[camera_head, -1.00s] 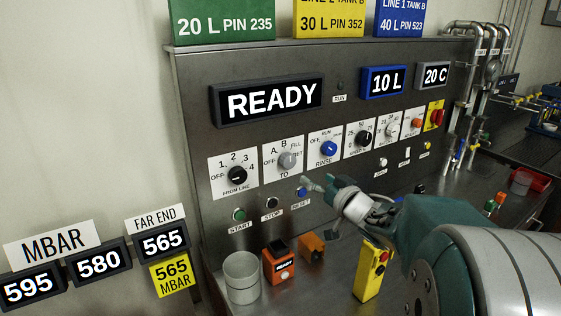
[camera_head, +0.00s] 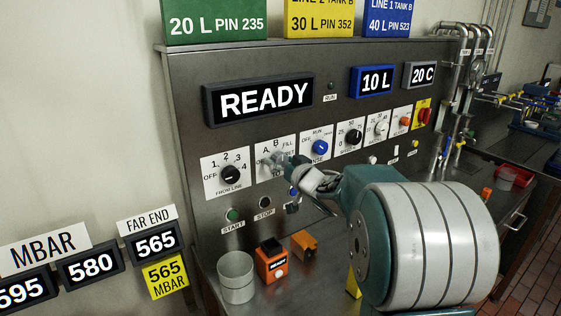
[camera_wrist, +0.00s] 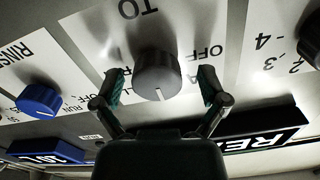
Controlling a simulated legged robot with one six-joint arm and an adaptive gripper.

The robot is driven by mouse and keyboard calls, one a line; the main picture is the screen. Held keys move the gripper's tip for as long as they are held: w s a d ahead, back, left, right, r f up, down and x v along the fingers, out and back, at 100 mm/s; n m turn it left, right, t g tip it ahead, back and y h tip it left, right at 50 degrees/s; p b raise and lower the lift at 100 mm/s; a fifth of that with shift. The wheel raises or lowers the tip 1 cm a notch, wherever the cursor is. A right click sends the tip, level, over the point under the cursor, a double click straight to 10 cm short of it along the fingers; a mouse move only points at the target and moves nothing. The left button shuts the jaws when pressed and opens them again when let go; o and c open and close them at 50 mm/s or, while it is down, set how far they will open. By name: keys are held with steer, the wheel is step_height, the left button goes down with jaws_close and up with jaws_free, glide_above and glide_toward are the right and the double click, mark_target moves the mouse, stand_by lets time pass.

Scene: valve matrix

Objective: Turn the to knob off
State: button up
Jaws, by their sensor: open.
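The grey TO knob (camera_wrist: 157,75) shows in the wrist view, where the panel appears upside down. Its white pointer line points down the picture, away from the TO label and to the left of the A mark. The OFF mark is to its right in that view. My gripper (camera_wrist: 161,78) is open, one finger on each side of the knob; I cannot tell whether either finger touches it. In the head view my gripper (camera_head: 280,161) is in front of the TO plate (camera_head: 264,171) and hides most of the knob.
The black FROM LINE knob (camera_head: 230,174) is left of the TO plate and the blue RINSE knob (camera_head: 320,147) right of it. START (camera_head: 232,215) and STOP (camera_head: 265,202) buttons are below. A grey cup (camera_head: 236,279) and an orange box (camera_head: 272,262) stand on the counter.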

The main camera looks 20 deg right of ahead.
steer(key=c, duration=1)
steer(key=shift+d, duration=0.15)
steer(key=shift+c, duration=0.7)
steer(key=shift+n, duration=0.3)
steer(key=n, duration=0.3)
steer(key=shift+n, duration=0.3)
steer(key=n, duration=0.4)
steer(key=shift+n, duration=0.3)
steer(key=n, duration=0.5)
steer(key=shift+f+n, duration=0.1)
steer(key=shift+n, duration=2)
steer(key=shift+f, duration=0.1)
